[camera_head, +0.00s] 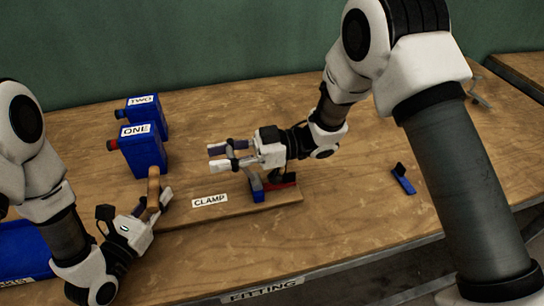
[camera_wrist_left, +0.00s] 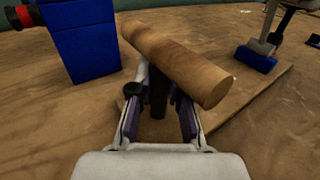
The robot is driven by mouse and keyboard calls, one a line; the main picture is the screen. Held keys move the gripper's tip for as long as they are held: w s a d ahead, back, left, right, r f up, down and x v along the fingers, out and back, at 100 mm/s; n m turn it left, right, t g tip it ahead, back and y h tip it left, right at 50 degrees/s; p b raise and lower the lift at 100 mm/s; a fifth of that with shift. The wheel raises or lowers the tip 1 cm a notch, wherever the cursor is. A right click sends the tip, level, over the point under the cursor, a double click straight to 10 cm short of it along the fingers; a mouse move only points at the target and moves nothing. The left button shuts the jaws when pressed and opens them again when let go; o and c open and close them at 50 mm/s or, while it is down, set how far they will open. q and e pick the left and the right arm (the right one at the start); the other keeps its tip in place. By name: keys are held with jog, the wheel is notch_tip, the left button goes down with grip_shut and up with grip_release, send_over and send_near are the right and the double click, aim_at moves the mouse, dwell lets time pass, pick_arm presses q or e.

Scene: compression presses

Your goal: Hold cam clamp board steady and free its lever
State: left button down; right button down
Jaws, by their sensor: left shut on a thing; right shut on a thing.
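The clamp board (camera_head: 230,207), a flat wooden board labelled CLAMP, lies on the table. A wooden cylinder handle (camera_head: 153,186) stands over its left end; it also shows in the left wrist view (camera_wrist_left: 180,62). My left gripper (camera_head: 158,203) is at this handle, its fingers around the dark post under the cylinder. The cam clamp (camera_head: 257,188), with blue and red parts, sits at the board's right end. Its grey lever (camera_head: 245,171) rises up and left. My right gripper (camera_head: 222,156) is shut on the lever's upper end, and partly hides it.
A blue tray (camera_head: 22,250) is at the left edge. A small blue L-shaped piece (camera_head: 402,180) lies to the right. The front middle of the table is clear.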

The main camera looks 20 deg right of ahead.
jog(key=shift+f, duration=0.15)
pick_arm(q)
jog(key=shift+r, duration=0.1)
pick_arm(e)
jog(key=shift+a+f, duration=0.1)
jog(key=shift+a, duration=0.1)
jog(key=c, duration=0.7)
grip_release()
jog(key=shift+o, duration=0.2)
pick_arm(q)
jog(key=c, duration=1)
grip_release()
jog(key=shift+c, duration=0.2)
pick_arm(e)
notch_tip(320, 180, up, 10)
